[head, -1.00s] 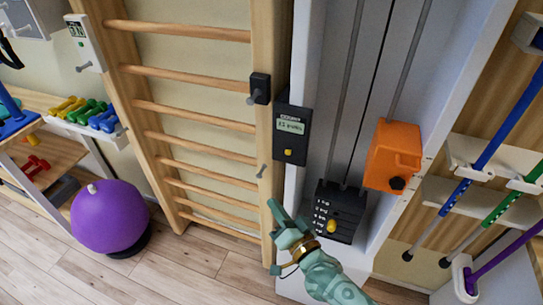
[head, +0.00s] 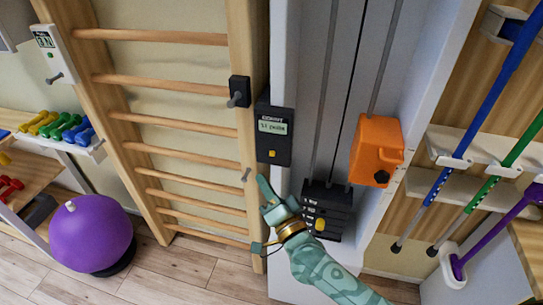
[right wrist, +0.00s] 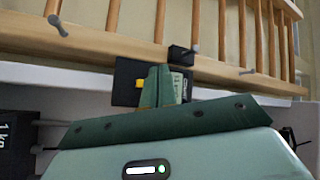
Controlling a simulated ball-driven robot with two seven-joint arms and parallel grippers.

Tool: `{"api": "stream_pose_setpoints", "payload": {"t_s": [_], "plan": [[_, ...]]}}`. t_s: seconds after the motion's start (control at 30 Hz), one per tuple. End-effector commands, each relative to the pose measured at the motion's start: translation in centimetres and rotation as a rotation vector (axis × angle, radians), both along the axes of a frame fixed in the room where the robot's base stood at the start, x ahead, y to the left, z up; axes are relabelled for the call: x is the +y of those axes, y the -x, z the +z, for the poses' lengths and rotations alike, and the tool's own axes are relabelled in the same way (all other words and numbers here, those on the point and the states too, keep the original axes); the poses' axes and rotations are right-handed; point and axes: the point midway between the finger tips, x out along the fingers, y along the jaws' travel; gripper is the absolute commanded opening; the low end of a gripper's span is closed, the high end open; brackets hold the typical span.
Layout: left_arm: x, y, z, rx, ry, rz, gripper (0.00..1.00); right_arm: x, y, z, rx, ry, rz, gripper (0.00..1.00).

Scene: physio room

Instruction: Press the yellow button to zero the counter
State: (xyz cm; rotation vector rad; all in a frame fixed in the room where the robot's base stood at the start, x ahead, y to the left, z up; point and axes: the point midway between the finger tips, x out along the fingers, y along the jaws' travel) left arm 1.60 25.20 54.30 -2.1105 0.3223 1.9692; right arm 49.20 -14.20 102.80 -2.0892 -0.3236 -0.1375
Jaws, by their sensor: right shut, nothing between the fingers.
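The counter (head: 274,133) is a dark box with a small lit display, fixed on the side of the white machine frame. Its yellow button (head: 272,154) sits low on its face. The counter (right wrist: 125,87) and the yellow button (right wrist: 140,84) also show in the right wrist view, partly hidden behind my fingers. My right gripper (head: 264,190) is shut and empty, just below the counter, its fingertips pointing up toward the button with a gap left. In the right wrist view its fingers (right wrist: 160,84) are together beside the button. My left gripper is not in view.
An orange box (head: 376,150) hangs to the right above the black weight stack (head: 328,210). Wooden wall bars (head: 165,115) with a black peg mount (head: 239,91) stand to the left. A purple ball (head: 91,232) sits on the floor. Poles hang on a rack at right.

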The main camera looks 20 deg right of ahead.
Motion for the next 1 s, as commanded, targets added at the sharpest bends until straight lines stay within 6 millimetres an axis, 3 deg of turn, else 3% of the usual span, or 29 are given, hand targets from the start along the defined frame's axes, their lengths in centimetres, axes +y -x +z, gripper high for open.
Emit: {"api": "stream_pose_setpoints", "payload": {"t_s": [0.23, 0.43, 1.0], "plan": [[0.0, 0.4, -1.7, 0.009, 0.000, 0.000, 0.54, -2.0, -3.0, -0.4, 0.001, 0.002, -0.001, 0.00], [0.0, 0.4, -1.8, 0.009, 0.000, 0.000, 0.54, -3.1, -4.6, -0.1, 0.000, 0.002, 0.000, 0.00], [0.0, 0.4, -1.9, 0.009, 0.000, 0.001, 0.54, -3.5, -5.2, -0.1, 0.001, 0.001, 0.000, 0.00]]}}
